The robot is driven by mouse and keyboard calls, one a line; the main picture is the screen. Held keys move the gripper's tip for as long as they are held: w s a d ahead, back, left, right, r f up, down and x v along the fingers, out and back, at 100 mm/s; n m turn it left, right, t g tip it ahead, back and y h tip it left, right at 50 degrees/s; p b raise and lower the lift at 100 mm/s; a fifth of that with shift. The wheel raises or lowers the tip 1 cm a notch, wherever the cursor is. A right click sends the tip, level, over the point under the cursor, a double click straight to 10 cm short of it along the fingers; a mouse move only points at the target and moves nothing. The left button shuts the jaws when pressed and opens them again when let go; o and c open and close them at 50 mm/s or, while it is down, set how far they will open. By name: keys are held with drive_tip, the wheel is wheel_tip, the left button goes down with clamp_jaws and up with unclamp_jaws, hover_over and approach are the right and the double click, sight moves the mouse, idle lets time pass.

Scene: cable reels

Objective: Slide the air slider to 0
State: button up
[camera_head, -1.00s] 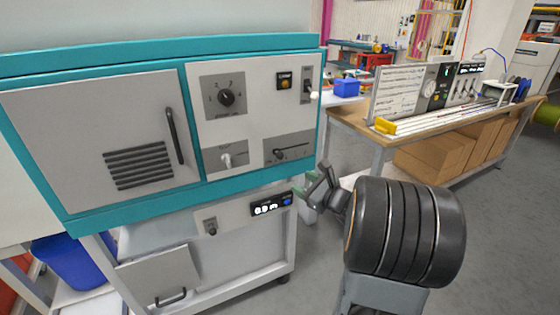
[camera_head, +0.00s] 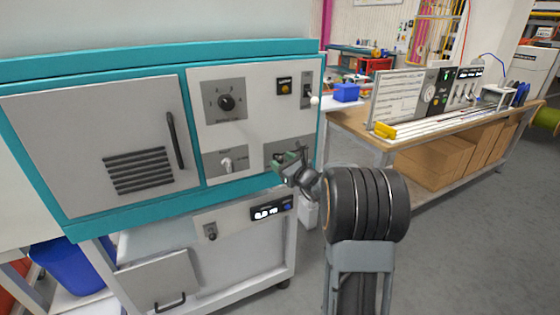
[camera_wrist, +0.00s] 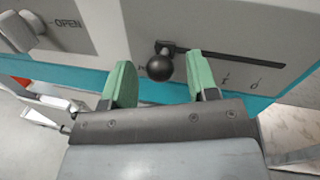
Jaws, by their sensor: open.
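The air slider's black ball knob (camera_wrist: 160,66) shows in the wrist view at the left end of a dark straight slot (camera_wrist: 235,58). A mark that looks like a 0 (camera_wrist: 257,84) is below the slot's right part. My gripper (camera_head: 288,163) is open in front of the slider's grey plate (camera_head: 274,149) and hides most of it in the head view. In the wrist view its two green fingers stand either side of the knob, with a gap on each side; the left finger is nearer. Whether the tips reach past the knob is hard to tell.
The teal-framed cabinet also carries a round dial (camera_head: 226,102), a white-tipped lever (camera_head: 314,100) and a valve handle (camera_head: 227,165) marked OPEN in the wrist view. A digital display (camera_head: 270,212) sits below. A workbench (camera_head: 350,122) stands to the right; open floor lies before it.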

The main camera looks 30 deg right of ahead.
drive_tip(key=shift+w+a, duration=0.15)
drive_tip(key=shift+w, duration=0.65)
drive_tip(key=shift+c, duration=0.4)
clamp_jaws()
